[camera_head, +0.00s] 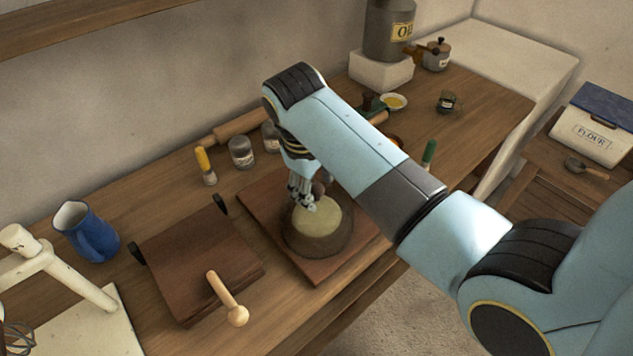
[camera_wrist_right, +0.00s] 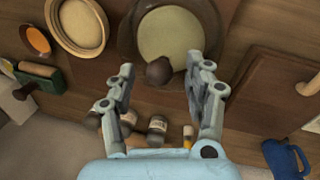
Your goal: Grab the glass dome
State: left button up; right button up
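The glass dome (camera_head: 291,240) stands on a dark wooden board, with a pale round mass showing through it. In the right wrist view the dome (camera_wrist_right: 126,38) is a clear round cover at the top, with a dark brown knob (camera_wrist_right: 159,73). My right gripper (camera_head: 304,203) points down over the dome in the head view. In the wrist view the right gripper (camera_wrist_right: 161,66) is open, with a finger on each side of the knob and gaps between. The head view hides the knob behind the fingers. My left gripper is in neither view.
The board (camera_head: 262,210) lies on the wooden counter. A wooden box with a round-ended handle (camera_head: 229,300), a blue jug (camera_head: 88,232), a yellow-topped bottle (camera_head: 206,166) and a jar (camera_head: 241,152) stand nearby. A rolling pin (camera_head: 240,125) lies by the wall.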

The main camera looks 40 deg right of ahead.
grip_shut()
jog(key=shift+r, duration=0.15)
dwell(0.4)
